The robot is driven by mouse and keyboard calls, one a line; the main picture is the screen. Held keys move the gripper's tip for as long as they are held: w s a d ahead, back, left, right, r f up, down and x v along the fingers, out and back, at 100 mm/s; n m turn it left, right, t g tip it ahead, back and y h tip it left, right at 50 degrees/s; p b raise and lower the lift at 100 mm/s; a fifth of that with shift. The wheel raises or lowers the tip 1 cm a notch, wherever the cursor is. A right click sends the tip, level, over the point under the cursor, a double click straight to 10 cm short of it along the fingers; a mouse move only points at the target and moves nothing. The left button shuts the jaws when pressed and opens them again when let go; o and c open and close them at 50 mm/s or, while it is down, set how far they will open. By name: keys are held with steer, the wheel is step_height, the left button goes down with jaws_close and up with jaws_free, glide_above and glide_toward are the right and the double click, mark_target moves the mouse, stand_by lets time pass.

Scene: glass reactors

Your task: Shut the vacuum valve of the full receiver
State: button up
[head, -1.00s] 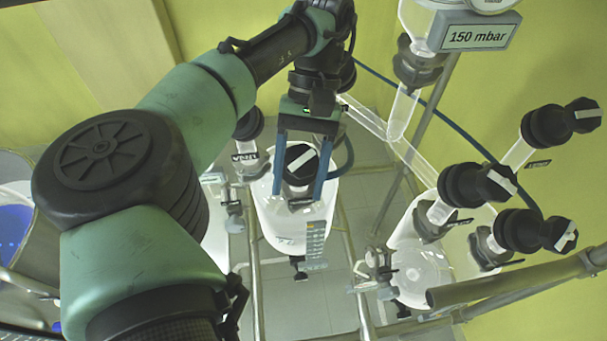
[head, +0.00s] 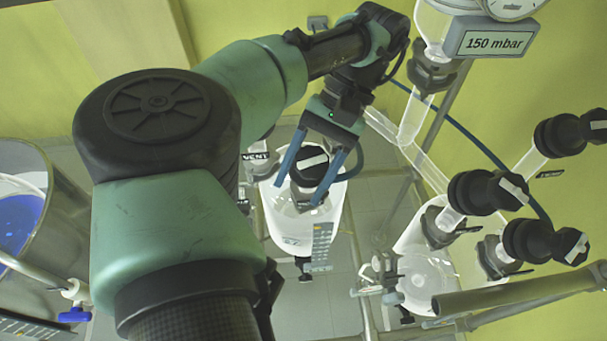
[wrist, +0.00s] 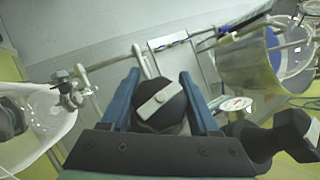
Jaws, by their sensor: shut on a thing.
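My gripper (head: 303,186) is shut on a black valve knob (head: 309,170) with a white bar on its top, above the middle glass receiver (head: 292,228). One blue finger lies on each side of the knob. In the head view the bar lies nearly level, slightly higher at its right end. The wrist view shows the knob (wrist: 160,108) between the two fingers, with its bar slanting. The receiver carries a grey scale strip (head: 321,246) on its front. I cannot make out its liquid level.
A second glass receiver (head: 420,285) stands at the right, with black knobs (head: 480,191) and (head: 543,241) above it. Another black knob (head: 566,134) sits farther right. A gauge display (head: 493,42) reads 150 mbar. Metal rails (head: 520,290) cross the lower right. A vessel with blue liquid (head: 18,222) stands left.

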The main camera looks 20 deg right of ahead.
steer(key=o, duration=1.4)
